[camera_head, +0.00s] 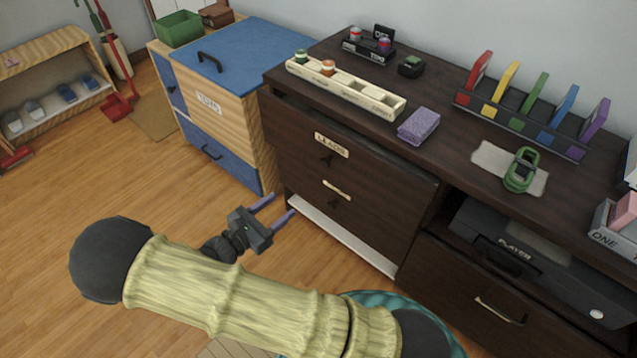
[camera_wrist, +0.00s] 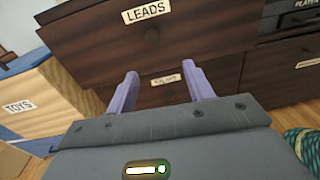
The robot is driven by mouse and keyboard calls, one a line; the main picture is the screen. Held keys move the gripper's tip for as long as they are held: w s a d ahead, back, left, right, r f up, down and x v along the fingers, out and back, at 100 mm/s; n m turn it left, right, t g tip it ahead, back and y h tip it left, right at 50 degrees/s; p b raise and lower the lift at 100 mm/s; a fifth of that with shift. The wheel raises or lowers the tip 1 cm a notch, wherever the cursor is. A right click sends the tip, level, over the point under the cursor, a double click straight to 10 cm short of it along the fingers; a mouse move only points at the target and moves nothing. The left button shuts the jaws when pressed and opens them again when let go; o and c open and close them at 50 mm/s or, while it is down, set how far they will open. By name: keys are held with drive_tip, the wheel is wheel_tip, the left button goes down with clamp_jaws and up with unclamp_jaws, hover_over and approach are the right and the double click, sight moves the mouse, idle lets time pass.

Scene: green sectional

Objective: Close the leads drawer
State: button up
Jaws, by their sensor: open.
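The leads drawer (camera_head: 300,137) is the upper dark wooden drawer at the left of the desk, with a white LEADS label (camera_head: 332,145). In the wrist view, its front (camera_wrist: 100,33) fills the upper middle and appears to stand out past the drawer below; how far is unclear. A dark handle shows under the label in the head view. My gripper (camera_head: 283,204) is open and empty, its two purple fingers pointing at the desk. In the wrist view, the fingertips (camera_wrist: 163,73) lie below the LEADS label, in front of the lower drawer. No contact is visible.
A second labelled drawer (camera_head: 337,190) lies below, above a white strip (camera_head: 340,236). A blue-topped toy cabinet (camera_head: 235,90) stands left. Floor at left is mostly clear.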

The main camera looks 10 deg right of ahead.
sight(322, 166)
drive_tip(key=shift+w+a+f+n+t, duration=0.15)
drive_tip(key=shift+a+n+t, duration=0.25)
drive_tip(key=shift+a+t, duration=0.15)
drive_tip(key=b+x, duration=0.1)
drive_tip(key=x, duration=0.4)
drive_tip(key=b+x, duration=0.1)
drive_tip(key=x, duration=0.5)
drive_tip(key=b+x, duration=0.2)
drive_tip(key=x, duration=0.3)
drive_tip(key=shift+w+d+f, duration=0.1)
drive_tip(key=shift+d+f, duration=0.05)
drive_tip(key=shift+f, duration=0.2)
drive_tip(key=shift+w+d+r, duration=0.1)
drive_tip(key=shift+w+d, duration=0.25)
drive_tip(key=shift+d, duration=0.1)
clamp_jaws()
